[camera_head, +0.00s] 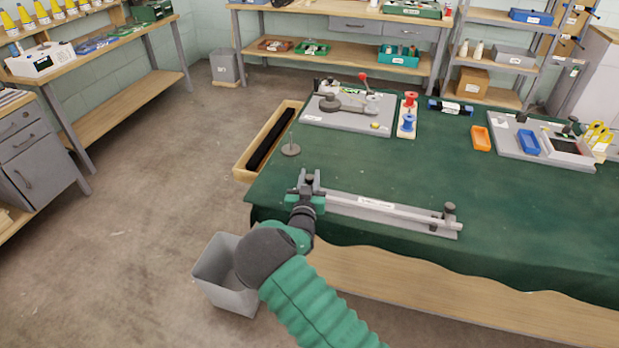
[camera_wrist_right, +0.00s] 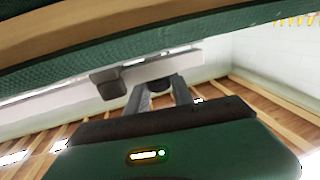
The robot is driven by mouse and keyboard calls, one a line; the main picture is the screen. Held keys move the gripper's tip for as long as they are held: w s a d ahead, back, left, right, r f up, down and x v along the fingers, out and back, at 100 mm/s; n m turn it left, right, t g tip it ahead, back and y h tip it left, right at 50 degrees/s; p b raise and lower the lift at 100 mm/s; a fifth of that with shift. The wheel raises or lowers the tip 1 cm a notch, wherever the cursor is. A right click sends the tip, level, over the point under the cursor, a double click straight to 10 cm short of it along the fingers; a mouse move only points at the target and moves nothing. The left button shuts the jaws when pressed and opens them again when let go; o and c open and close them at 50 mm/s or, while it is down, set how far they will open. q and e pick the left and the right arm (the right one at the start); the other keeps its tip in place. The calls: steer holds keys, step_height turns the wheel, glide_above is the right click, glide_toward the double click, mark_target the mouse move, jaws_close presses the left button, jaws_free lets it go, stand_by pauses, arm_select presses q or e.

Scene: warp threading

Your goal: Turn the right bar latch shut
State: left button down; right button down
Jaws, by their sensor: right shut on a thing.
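A grey bar fixture (camera_head: 378,208) with a long pale bar lies near the table's front edge. At its right end in the head view stands a dark-knobbed latch (camera_head: 449,212), with nothing touching it. My right gripper (camera_head: 309,184) is at the fixture's left end, its fingers shut on a dark latch knob (camera_head: 309,177) there. In the right wrist view, the two grey fingers (camera_wrist_right: 161,92) stand on either side of the dark round knob (camera_wrist_right: 159,83). The gripper hides much of that end, so the latch's angle is unclear. My left gripper is out of view.
A round metal disc with an upright pin (camera_head: 291,149) stands behind the gripper. A grey bin (camera_head: 215,273) stands on the floor.

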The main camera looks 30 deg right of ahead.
steer(key=shift+a+f, duration=0.1)
steer(key=shift+f, duration=0.3)
steer(key=c, duration=1.5)
jaws_free()
steer(key=o, duration=0.4)
steer(key=shift+r, duration=0.2)
steer(key=shift+s+a+r, duration=0.1)
steer(key=shift+s+a, duration=0.05)
steer(key=shift+s, duration=0.05)
steer(key=p+v, duration=0.3)
steer(key=v, duration=1.3)
steer(key=shift+s, duration=0.15)
